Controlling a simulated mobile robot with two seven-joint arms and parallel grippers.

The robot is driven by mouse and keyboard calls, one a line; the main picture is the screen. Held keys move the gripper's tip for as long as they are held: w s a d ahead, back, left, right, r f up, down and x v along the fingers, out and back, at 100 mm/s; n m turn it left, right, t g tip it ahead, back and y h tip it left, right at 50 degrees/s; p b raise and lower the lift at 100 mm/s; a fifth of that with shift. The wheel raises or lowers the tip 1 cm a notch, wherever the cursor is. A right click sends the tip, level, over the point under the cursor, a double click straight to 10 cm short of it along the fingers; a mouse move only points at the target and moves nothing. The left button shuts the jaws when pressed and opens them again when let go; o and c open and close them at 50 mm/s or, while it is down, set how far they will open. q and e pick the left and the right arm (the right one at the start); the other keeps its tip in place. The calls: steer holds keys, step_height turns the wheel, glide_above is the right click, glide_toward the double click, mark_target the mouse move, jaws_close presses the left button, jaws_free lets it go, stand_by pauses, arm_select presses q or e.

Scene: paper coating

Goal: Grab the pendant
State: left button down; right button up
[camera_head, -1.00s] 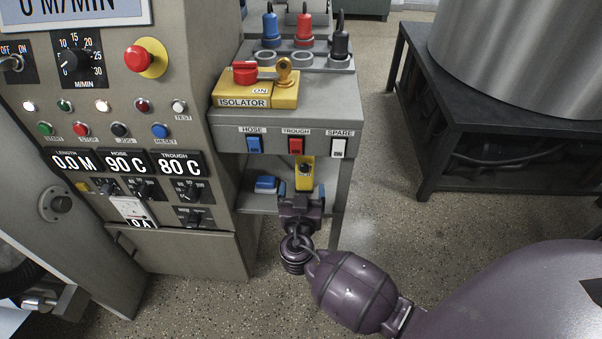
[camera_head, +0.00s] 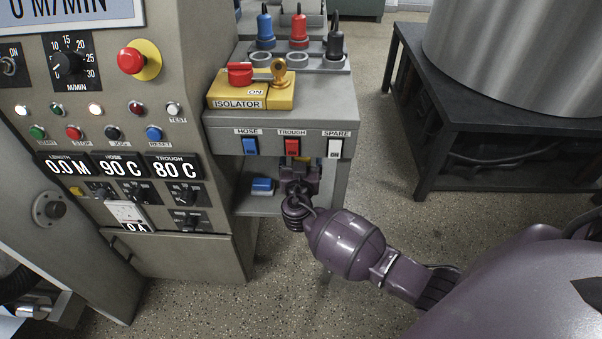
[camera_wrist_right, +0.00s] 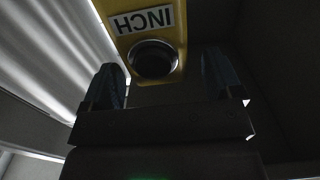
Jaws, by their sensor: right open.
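The pendant is a yellow box with an INCH label and a dark round button. In the right wrist view, the pendant (camera_wrist_right: 172,18) comes down from the top edge. In the head view, only a small yellow bit of the pendant (camera_head: 305,158) shows under the switch panel; my gripper hides the rest. My right gripper (camera_wrist_right: 163,78) is open, with one blue-grey finger to each side of the pendant's near end and a visible gap on both sides. It also shows in the head view (camera_head: 298,172), just below the TROUGH switch. My left gripper is out of view.
The switch bench (camera_head: 300,112) with HOSE, TROUGH and SPARE switches stands just above my gripper. A blue item (camera_head: 262,186) lies on its lower shelf, left of my gripper. The control cabinet (camera_head: 170,255) is on the left. Open floor (camera_head: 400,220) lies to the right.

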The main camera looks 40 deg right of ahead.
steer(key=shift+w+d, duration=0.1)
steer(key=c, duration=1.4)
steer(key=shift+o, duration=0.2)
